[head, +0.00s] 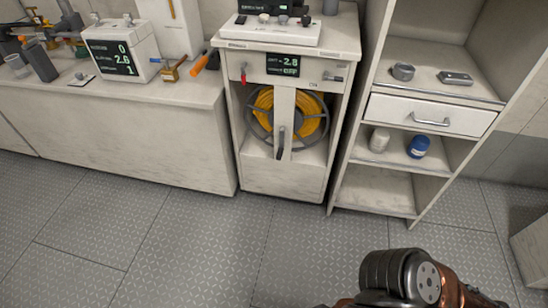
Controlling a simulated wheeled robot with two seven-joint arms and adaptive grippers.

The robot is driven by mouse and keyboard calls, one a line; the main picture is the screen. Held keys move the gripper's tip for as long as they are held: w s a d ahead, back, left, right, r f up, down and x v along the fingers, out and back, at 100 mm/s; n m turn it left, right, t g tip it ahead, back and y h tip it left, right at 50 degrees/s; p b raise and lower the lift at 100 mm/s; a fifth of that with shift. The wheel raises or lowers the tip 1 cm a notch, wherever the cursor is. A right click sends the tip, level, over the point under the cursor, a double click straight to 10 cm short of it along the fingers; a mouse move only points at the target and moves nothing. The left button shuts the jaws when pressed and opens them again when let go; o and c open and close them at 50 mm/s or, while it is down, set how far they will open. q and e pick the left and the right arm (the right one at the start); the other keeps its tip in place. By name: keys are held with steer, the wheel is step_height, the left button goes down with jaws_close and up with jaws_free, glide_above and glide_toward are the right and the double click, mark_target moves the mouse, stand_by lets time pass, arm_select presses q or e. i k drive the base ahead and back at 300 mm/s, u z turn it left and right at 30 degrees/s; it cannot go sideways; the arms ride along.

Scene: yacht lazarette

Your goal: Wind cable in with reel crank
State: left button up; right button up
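The reel (261,125) with yellow cable wound on it sits inside the open front of a pale cabinet (284,184), at the upper middle of the head view. A dark crank handle (281,143) hangs down in front of the reel, against a pale upright bracket. A small display (290,65) above the reel reads what looks like -2.8 and OFF. A red lever (243,73) is left of the display and another small control is right of it. Part of my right arm shows at the bottom right, well short of the cabinet. Neither gripper is in view.
A long bench (130,130) at left carries a white display box (121,50), an orange-handled tool (205,58) and other items. A shelf unit (385,196) with a drawer (428,116) stands to the right, holding a white jar and blue jar (418,147). The grey floor in front is clear.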

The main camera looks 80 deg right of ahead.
mark_target(281, 148)
steer(key=k, duration=1.1)
steer(key=z, duration=0.6)
steer(key=i, duration=0.9)
steer(key=z, duration=0.95)
